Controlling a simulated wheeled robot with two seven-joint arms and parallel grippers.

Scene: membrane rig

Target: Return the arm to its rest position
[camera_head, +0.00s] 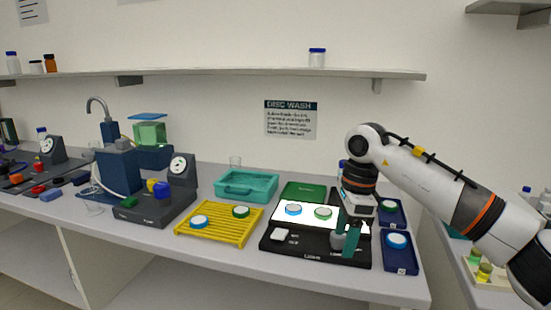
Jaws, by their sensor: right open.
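My right arm comes in from the right, and its gripper (347,235) points down over the right front part of the black rig (285,254) with a lit white panel. The fingers are apart, and I see nothing held between them. My left gripper is not in view.
A yellow rack (218,224) holds a blue and a green disc. Blue trays (401,267) with discs stand right of the rig, close to the gripper. A teal basin (246,185) is behind. A shelf (230,76) runs along the wall above.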

